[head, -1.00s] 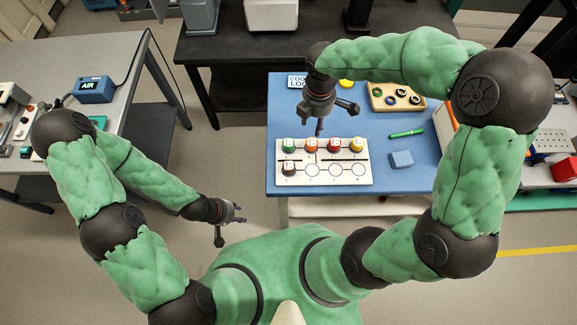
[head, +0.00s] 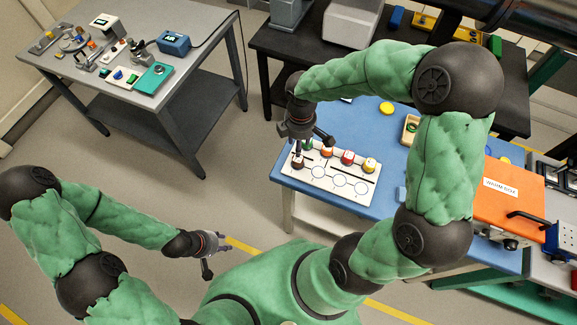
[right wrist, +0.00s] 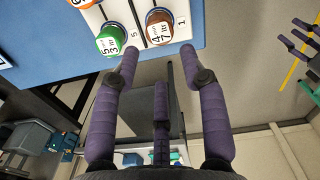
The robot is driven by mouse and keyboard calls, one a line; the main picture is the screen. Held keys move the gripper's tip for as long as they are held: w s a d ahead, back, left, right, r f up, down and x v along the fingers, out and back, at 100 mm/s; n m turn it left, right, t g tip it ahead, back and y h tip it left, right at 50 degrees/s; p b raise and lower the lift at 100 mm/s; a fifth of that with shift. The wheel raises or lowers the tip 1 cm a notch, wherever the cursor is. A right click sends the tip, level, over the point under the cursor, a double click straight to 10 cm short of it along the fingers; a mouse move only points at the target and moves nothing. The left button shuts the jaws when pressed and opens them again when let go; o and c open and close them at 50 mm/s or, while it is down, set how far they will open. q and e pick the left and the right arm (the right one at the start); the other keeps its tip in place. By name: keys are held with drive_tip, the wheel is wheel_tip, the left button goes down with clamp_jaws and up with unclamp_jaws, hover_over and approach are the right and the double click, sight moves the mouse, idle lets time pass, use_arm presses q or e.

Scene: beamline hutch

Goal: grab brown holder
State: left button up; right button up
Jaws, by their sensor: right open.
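The brown holder (head: 297,162) sits on the near-left corner of the white numbered board (head: 330,181). It also shows in the right wrist view (right wrist: 159,27), with a white label on its top. My right gripper (head: 310,147) is open above the left end of the board. In the right wrist view its fingers (right wrist: 159,55) are spread, and the brown holder lies just past the fingertips, not between them. The green holder (right wrist: 110,41) is beside it. My left gripper (head: 213,256) is open and empty, away from the table, over the floor.
Orange (head: 326,151), red (head: 348,157) and yellow (head: 369,165) holders stand in the board's far row. The blue table (head: 290,184) also carries a yellow disc (head: 386,108). An orange case (head: 512,200) stands at the right. A grey bench (head: 200,60) stands at the left.

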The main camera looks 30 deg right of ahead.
drive_tip(key=b, duration=0.1)
hover_over(298, 160)
drive_tip(key=f, duration=0.4)
drive_tip(key=shift+w+d+f, duration=0.1)
drive_tip(key=shift+w+f, duration=0.2)
drive_tip(key=shift+f, duration=0.1)
drive_tip(key=shift+f+b, duration=0.9)
drive_tip(key=shift+f, duration=2.15)
drive_tip(key=c, duration=0.9)
